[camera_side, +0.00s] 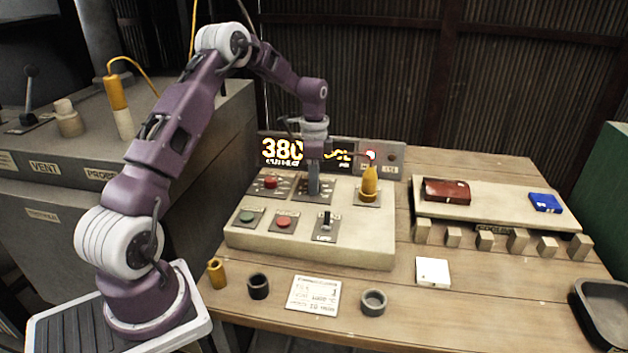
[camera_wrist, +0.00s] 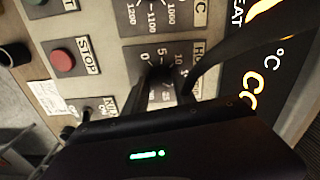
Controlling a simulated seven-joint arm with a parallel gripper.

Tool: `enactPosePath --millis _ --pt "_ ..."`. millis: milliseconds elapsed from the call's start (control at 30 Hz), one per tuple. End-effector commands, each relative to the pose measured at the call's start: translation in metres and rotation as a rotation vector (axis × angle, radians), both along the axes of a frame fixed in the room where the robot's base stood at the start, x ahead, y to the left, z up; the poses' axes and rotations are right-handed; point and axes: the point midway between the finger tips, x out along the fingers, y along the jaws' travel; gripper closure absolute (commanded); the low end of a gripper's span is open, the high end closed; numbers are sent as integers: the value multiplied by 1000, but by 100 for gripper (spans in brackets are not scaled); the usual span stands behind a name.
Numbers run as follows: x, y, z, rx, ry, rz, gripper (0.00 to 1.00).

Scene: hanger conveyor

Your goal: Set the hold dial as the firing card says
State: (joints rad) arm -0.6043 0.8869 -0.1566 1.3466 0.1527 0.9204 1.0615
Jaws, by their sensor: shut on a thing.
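The hold dial's plate (camera_wrist: 187,50) shows in the wrist view with its "HO" lettering and a few numbers, partly covered. My gripper (camera_wrist: 168,82) is shut on the hold dial, whose knob is mostly hidden between the dark fingers, so I cannot tell its setting. In the side view my gripper (camera_side: 313,188) points straight down onto the middle of the sloped control box (camera_side: 350,247). The firing card (camera_side: 314,293) lies flat on the bench in front of the box.
A temperature dial (camera_side: 270,182), green button (camera_side: 247,216), red button (camera_side: 284,221), toggle switch (camera_side: 326,224) and orange cone-shaped piece (camera_side: 369,183) surround my gripper. The lit display (camera_side: 300,152) stands behind. Small rings (camera_side: 373,302) and a white tile (camera_side: 433,271) lie in front.

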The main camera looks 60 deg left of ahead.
Motion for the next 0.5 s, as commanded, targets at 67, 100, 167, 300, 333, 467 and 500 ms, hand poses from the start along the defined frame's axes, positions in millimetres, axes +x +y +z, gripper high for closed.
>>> enactPosePath --millis 67,100,167,300,333,467,500 --pt "1 -1 1 1 -2 69 100" --pt "1 0 1 1 -2 108 100" --pt "1 -1 1 1 -2 165 100" --pt "1 -1 1 1 -3 297 100" --pt "1 -1 1 1 -3 326 100" --pt "1 0 1 1 -3 449 100" --pt "1 0 1 1 -3 488 100"
